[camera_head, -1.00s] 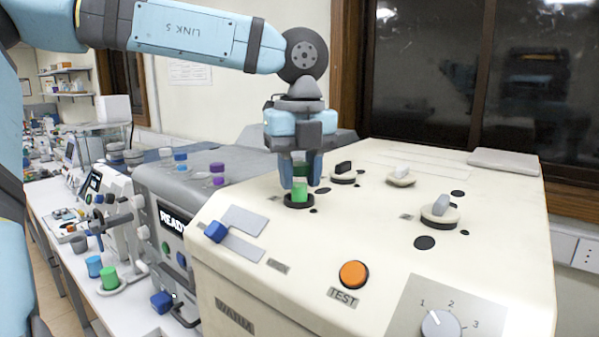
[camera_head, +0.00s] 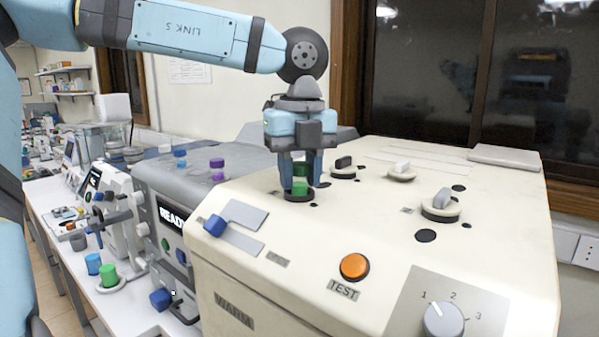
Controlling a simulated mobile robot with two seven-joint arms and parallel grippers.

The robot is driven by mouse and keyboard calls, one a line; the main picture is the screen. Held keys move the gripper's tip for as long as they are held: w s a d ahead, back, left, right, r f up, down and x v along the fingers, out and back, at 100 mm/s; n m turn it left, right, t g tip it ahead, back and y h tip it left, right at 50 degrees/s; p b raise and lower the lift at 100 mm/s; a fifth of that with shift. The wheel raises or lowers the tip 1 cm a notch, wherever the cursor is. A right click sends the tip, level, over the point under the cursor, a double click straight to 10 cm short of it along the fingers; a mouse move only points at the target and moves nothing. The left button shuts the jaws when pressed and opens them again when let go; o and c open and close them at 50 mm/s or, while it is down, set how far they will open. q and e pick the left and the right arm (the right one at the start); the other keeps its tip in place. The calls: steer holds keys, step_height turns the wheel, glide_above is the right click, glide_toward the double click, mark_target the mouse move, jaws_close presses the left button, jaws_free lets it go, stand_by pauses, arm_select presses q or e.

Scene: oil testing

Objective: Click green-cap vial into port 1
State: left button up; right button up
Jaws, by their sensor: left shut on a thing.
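A green-cap vial (camera_head: 299,187) stands upright in a dark-ringed port (camera_head: 299,198) on top of the cream test machine (camera_head: 370,225). Only its green cap shows; its body is hidden in the port. My left gripper (camera_head: 299,184) points straight down over this port, shut on the green cap with a finger on either side. My right gripper is out of view.
Other ports with black (camera_head: 343,163), white (camera_head: 402,167) and grey (camera_head: 442,200) caps stand to the right. An orange TEST button (camera_head: 355,267) and a numbered dial (camera_head: 443,319) are in front. A grey READY machine (camera_head: 195,175) stands left.

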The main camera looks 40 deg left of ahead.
arm_select(q)
steer(key=shift+f+b, duration=0.3)
steer(key=shift+f, duration=0.05)
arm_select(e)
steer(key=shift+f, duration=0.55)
arm_select(q)
steer(key=o, duration=1)
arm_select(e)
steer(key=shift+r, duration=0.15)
arm_select(q)
step_height(320, 180, up, 14)
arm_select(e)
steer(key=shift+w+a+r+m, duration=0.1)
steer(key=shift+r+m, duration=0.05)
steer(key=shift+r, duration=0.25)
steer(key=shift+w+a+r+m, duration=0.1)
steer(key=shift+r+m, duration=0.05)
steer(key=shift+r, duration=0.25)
arm_select(q)
steer(key=shift+f, duration=0.1)
